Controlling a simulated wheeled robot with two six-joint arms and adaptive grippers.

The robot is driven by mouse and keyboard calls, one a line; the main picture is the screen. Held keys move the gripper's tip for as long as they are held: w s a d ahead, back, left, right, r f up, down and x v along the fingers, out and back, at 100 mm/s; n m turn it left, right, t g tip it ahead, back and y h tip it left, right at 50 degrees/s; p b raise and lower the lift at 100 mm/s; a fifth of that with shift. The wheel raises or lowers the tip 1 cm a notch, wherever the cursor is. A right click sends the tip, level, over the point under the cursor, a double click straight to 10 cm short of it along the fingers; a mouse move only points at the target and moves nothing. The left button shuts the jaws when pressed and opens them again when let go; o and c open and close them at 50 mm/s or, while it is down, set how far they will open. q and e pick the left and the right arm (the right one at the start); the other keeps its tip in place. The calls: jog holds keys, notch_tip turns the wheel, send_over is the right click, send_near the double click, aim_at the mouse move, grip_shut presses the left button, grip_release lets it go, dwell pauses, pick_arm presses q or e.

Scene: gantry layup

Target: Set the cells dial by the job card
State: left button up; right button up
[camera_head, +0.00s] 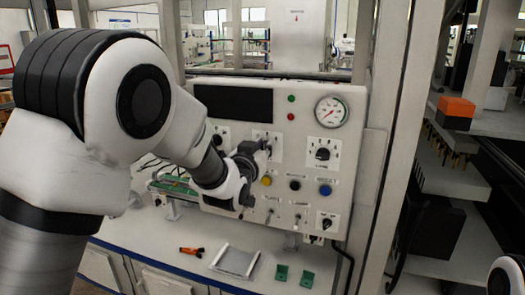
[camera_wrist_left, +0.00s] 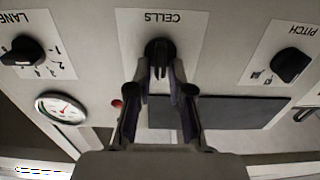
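The cells dial (camera_wrist_left: 160,48) is a black knob on a white plate marked CELLS. It shows upside down at the top middle of the left wrist view. My left gripper (camera_wrist_left: 160,78) reaches toward it, with one fingertip on each side of the knob and a visible gap between them. I cannot tell whether they touch the knob. In the head view my left gripper (camera_head: 262,146) is at the panel and mostly covers this dial. The gripper and knob hide the dial's scale, so its setting is unreadable. I cannot make out a job card. My right gripper is out of view.
The control panel (camera_head: 290,150) also bears the lane dial (camera_head: 322,153), pitch dial (camera_wrist_left: 291,65), gauge (camera_head: 331,112), coloured buttons and a dark screen (camera_head: 232,104). A tray (camera_head: 235,262), an orange-handled tool (camera_head: 191,252) and green blocks (camera_head: 307,279) lie on the bench below.

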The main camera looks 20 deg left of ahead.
pick_arm(q)
jog(key=shift+f, duration=0.2)
jog(key=shift+s, duration=0.1)
jog(key=s, duration=1.2)
jog(key=shift+a, duration=0.2)
